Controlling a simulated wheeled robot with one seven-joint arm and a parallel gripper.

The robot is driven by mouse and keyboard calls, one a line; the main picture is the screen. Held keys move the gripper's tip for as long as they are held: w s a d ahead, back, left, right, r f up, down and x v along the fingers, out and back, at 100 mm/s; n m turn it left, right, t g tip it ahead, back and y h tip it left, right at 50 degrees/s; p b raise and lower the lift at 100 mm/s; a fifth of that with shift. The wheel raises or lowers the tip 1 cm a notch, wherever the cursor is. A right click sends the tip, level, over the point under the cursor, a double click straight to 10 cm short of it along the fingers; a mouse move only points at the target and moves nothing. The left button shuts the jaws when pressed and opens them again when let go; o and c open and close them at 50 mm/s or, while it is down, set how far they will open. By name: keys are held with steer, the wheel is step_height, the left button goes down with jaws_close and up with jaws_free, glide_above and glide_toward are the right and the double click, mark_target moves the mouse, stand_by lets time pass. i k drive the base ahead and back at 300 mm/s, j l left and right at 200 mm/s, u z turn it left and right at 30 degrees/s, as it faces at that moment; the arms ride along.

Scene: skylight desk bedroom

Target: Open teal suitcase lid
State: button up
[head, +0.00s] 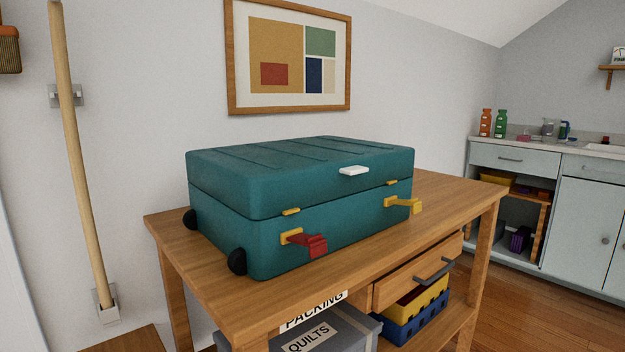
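The teal suitcase (275,235) lies flat on a wooden table, with two dark wheels at its left end. Its ribbed lid (270,160) is down, with a thin seam between lid and base. A white tab (354,170) sticks out from the lid's front edge. A red latch lever (308,243) on a yellow mount juts from the front at left. A yellow latch lever (405,204) juts out at right. Small yellow catches (291,211) sit at the seam above both levers. My gripper is not in view.
The wooden table (460,197) has bare top in front and right of the suitcase. Its drawer (420,272) is partly out. Below are a grey quilts box (345,335) and a blue crate (412,322). A pole (78,150) stands left; a framed picture (288,108) hangs behind.

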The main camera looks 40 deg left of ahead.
mark_target(259, 181)
steer(key=u, duration=1.4)
